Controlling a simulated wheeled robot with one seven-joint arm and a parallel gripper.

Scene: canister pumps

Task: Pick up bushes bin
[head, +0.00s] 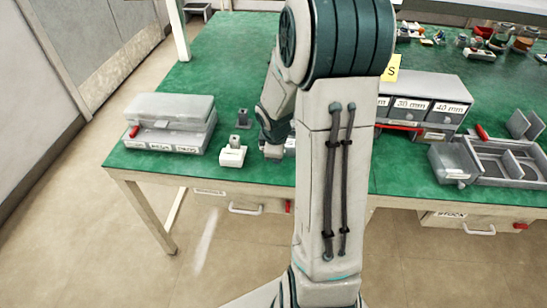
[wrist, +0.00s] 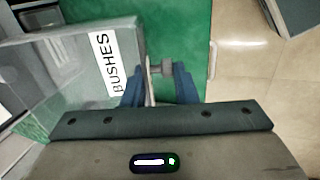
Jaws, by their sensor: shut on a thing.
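The bushes bin (wrist: 70,75) is a grey box with a white label reading BUSHES, at the left of the wrist view. My gripper (wrist: 158,86) is shut on the bin's near edge, with one blue finger on each side of its thin wall. A small grey knob-like part shows just beyond the fingertips. In the head view my gripper (head: 272,150) is low at the table's front edge, and my arm hides most of the bin there. I cannot tell whether the bin is lifted.
A grey lidded case (head: 170,110) stands left on the green table (head: 225,60). A drawer cabinet (head: 430,88) and a divided grey tray (head: 535,165) stand right. Drawers hang under the table edge.

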